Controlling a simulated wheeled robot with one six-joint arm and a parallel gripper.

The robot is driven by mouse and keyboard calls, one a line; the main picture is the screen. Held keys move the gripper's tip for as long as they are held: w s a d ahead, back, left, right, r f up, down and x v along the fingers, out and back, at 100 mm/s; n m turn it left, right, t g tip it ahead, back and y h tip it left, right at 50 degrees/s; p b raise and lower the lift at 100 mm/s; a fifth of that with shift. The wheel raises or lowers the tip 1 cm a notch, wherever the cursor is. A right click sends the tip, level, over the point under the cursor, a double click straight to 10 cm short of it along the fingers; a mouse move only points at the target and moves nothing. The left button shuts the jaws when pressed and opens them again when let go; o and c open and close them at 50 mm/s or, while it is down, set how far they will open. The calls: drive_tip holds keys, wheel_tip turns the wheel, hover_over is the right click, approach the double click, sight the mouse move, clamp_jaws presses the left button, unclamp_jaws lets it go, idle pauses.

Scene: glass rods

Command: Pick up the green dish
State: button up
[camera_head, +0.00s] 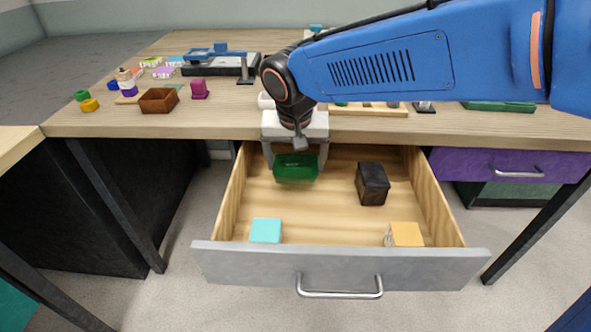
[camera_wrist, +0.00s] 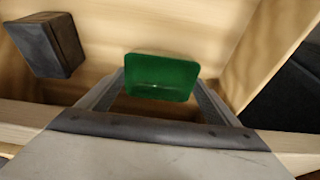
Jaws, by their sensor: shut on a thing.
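The green dish (camera_head: 296,168) is at the back of the open drawer in the head view, just below the table's front edge. My gripper (camera_head: 296,160) reaches down over it, one finger on each side, shut on the dish. In the wrist view the dish (camera_wrist: 161,78) is a rounded green rectangle between my two fingers (camera_wrist: 160,90). It appears tilted, with its inside facing the wrist camera. I cannot tell whether it touches the drawer floor.
The open drawer (camera_head: 330,222) also holds a black block (camera_head: 372,184), a cyan block (camera_head: 266,230) and an orange-yellow block (camera_head: 405,235). The wooden tabletop (camera_head: 220,125) overhangs the drawer's back. A brown box (camera_head: 158,100) and several small items stand on it.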

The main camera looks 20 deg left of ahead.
drive_tip(key=v, duration=0.3)
drive_tip(key=shift+w+r, duration=0.25)
drive_tip(key=s+d, duration=1.1)
drive_tip(key=d, duration=0.4)
drive_tip(key=shift+s+d, duration=0.2)
drive_tip(key=shift+s, duration=0.05)
